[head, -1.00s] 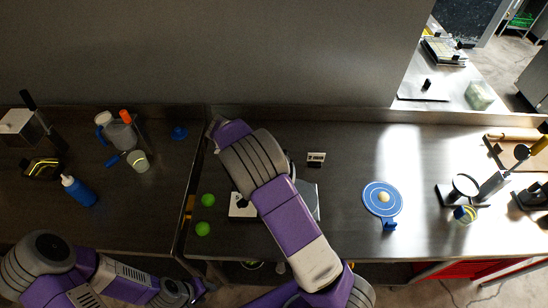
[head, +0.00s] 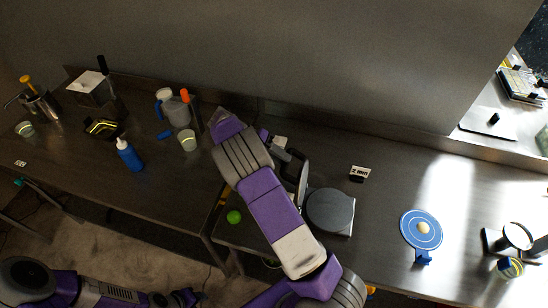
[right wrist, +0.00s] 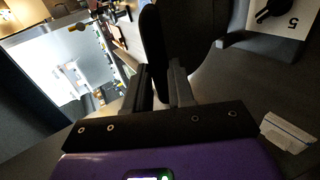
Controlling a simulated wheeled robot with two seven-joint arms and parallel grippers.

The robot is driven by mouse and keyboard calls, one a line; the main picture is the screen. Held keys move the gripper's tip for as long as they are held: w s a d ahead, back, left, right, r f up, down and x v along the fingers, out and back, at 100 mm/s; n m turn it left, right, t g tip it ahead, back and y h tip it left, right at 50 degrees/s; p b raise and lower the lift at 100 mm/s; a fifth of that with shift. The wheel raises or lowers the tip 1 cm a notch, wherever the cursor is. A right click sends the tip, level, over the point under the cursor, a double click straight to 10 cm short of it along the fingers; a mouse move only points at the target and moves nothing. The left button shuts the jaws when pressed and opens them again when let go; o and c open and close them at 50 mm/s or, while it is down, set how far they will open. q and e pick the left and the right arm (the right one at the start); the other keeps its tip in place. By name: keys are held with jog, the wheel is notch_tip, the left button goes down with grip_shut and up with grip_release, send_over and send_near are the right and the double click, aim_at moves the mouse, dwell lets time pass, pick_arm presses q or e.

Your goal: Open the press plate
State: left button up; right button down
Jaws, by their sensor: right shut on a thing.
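The tortilla press is in the middle of the head view, with a round dark griddle (head: 330,210) exposed on its base. Its press plate (head: 303,185) stands raised, roughly upright, at the griddle's left side, partly hidden behind my right arm. My right gripper (head: 288,156) is at the plate's upper end. In the right wrist view my right gripper (right wrist: 160,82) is shut on a dark part of the press, with a dark slab (right wrist: 152,40) rising just beyond the fingers. My left gripper (head: 178,299) is low at the bottom edge, away from the press; its fingers are unclear.
A blue round mat (head: 408,235) with a dough ball (head: 423,228) lies right of the press. A small white sign (head: 360,173) stands behind. A blue bottle (head: 129,155) stands on the left table.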

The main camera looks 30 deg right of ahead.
jog(key=shift+s+a+f, duration=0.1)
jog(key=shift+a+f, duration=0.2)
jog(key=shift+f, duration=0.6)
jog(key=c, duration=1.3)
grip_release()
jog(key=o, duration=0.3)
jog(key=shift+d+f, duration=0.1)
jog(key=shift+d, duration=0.05)
jog(key=shift+o, duration=0.2)
jog(key=shift+r, duration=0.2)
jog(key=v, duration=0.7)
jog(key=shift+w+r+b, duration=0.25)
jog(key=shift+w+b, duration=0.05)
jog(key=shift+w, duration=0.05)
